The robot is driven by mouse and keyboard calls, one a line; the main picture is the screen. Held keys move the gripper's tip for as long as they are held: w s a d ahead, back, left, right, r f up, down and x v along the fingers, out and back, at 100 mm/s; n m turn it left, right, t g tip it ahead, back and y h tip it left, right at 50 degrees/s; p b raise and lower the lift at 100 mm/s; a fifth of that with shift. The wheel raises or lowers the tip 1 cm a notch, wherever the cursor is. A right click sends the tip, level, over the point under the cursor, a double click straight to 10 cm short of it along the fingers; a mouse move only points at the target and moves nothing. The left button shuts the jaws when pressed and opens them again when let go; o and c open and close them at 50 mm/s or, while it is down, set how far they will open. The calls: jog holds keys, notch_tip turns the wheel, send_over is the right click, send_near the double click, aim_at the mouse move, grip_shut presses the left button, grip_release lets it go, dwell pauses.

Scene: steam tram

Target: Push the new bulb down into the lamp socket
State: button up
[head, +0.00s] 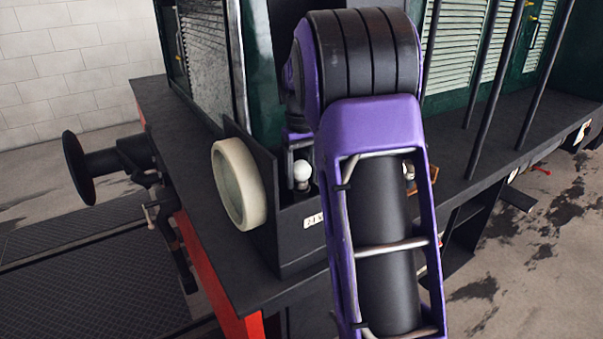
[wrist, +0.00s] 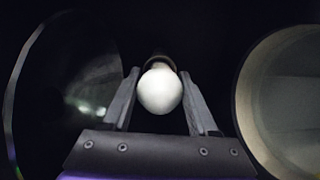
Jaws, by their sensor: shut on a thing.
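The white round bulb (head: 302,171) shows in the head view, in the dark open-topped housing left of my arm. In the wrist view the bulb (wrist: 160,90) sits between the two dark fingers of my gripper (wrist: 159,72), which is shut on it. A dull, brownish round edge (wrist: 156,61) shows just behind the bulb. It may be the bulb's base or the socket. The socket is not clearly visible, so I cannot tell how far the bulb is in it.
A cream lamp ring (head: 240,186) stands left of the housing (head: 299,232); its rim (wrist: 247,90) is close on the right in the wrist view. A dark glass disc (wrist: 65,90) is on the left. Dark upright poles (head: 494,90) stand right of my arm.

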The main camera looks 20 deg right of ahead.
aim_at(301, 162)
jog(key=shift+f, duration=0.15)
jog(key=o, duration=1.5)
jog(key=shift+r+p, duration=1.1)
jog(key=shift+r, duration=1.95)
